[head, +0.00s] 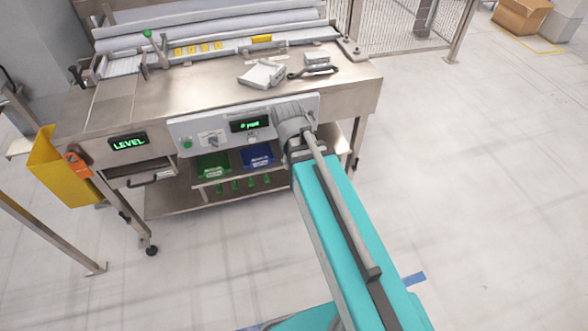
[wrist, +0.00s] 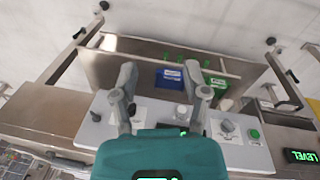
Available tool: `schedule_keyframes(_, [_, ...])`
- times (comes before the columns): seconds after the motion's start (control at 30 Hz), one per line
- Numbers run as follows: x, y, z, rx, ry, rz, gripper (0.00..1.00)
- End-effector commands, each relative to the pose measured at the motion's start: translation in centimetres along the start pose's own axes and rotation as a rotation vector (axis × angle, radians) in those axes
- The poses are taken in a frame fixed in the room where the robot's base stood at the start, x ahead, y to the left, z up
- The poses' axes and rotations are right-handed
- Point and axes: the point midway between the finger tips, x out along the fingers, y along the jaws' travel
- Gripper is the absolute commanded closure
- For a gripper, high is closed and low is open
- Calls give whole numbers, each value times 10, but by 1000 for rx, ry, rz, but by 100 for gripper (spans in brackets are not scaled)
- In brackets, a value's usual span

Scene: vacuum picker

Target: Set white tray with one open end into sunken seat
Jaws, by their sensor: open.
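The white tray (head: 261,76) lies on the steel bench top, toward the right, turned at an angle. I cannot tell which end is open. I cannot make out the sunken seat in either view. My gripper (wrist: 162,72) is open and empty, with its two grey fingers spread in front of the control panel and apart from the tray. In the head view my wrist mostly hides the fingers. The tray does not show clearly in the wrist view.
A small grey block (head: 317,60) and a dark-handled tool (head: 312,73) lie right of the tray. The control panel (head: 205,142) fronts the bench. Green (head: 213,166) and blue (head: 258,155) bins sit below. The bench top left of the tray is clear.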

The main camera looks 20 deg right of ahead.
Motion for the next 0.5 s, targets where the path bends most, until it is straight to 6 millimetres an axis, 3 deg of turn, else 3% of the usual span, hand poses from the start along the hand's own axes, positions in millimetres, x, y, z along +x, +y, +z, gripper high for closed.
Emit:
schedule_keyframes(0.03, [0,-5,12,55,-9,-31,41])
schedule_keyframes(0.2, [-1,-15,29,179,-37,-100,41])
schedule_keyframes(0.5, [-2,-17,30,205,-44,-113,41])
